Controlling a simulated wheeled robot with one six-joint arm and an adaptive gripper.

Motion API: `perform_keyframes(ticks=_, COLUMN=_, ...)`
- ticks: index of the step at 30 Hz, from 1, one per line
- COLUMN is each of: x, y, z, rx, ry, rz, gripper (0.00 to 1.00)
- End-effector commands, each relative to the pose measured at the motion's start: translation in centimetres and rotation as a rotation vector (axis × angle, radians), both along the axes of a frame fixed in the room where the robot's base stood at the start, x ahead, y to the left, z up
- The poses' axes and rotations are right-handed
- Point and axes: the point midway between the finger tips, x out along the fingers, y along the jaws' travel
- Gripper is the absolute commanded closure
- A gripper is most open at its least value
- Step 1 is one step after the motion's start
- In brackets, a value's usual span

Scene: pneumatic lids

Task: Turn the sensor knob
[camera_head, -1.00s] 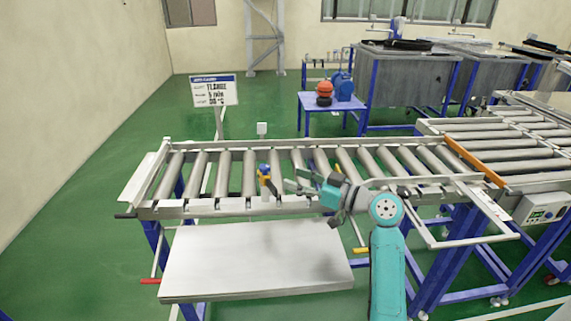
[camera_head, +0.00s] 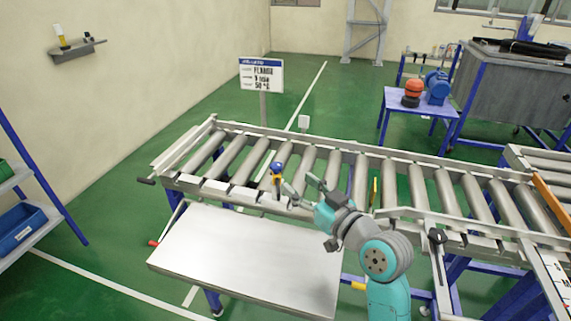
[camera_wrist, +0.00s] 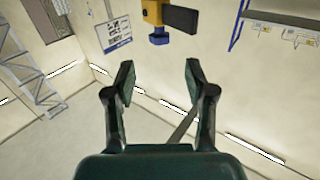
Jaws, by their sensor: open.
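The sensor (camera_head: 277,169) is a small yellow and blue device standing at the front rail of the roller conveyor, left of my gripper (camera_head: 300,187) in the head view. In the wrist view the sensor has a yellow body (camera_wrist: 153,12) with a blue knob (camera_wrist: 158,38) below it and a dark block (camera_wrist: 181,19) at its right. My gripper (camera_wrist: 160,78) is open and empty. Its two fingers point toward the sensor, and the knob lies beyond the fingertips, roughly centred between them. The fingers look apart from the knob.
The roller conveyor (camera_head: 240,187) runs across, with a pale flat panel (camera_head: 245,262) in front below it. A sign (camera_head: 261,75) stands behind. A shelf with a blue bin (camera_head: 20,228) is at far left. A blue table (camera_head: 408,103) stands behind the conveyor. Green floor is open at left.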

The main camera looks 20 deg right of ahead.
Motion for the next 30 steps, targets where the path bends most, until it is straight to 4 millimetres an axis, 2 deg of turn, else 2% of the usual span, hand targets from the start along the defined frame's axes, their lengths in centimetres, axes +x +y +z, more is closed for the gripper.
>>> perform_keyframes(ticks=9, x=5.2, y=1.6, z=0.0, rx=0.0, ry=0.0, rz=0.002, gripper=0.45)
perform_keyframes(ticks=15, x=8.0, y=2.4, z=0.1, rx=0.0, ry=0.0, rz=0.002, gripper=0.45)
perform_keyframes(ticks=21, x=9.3, y=2.9, z=0.0, rx=0.0, ry=0.0, rz=0.001, gripper=0.45)
perform_keyframes(ticks=30, x=9.4, y=2.9, z=0.0, rx=0.0, ry=0.0, rz=0.001, gripper=0.45)
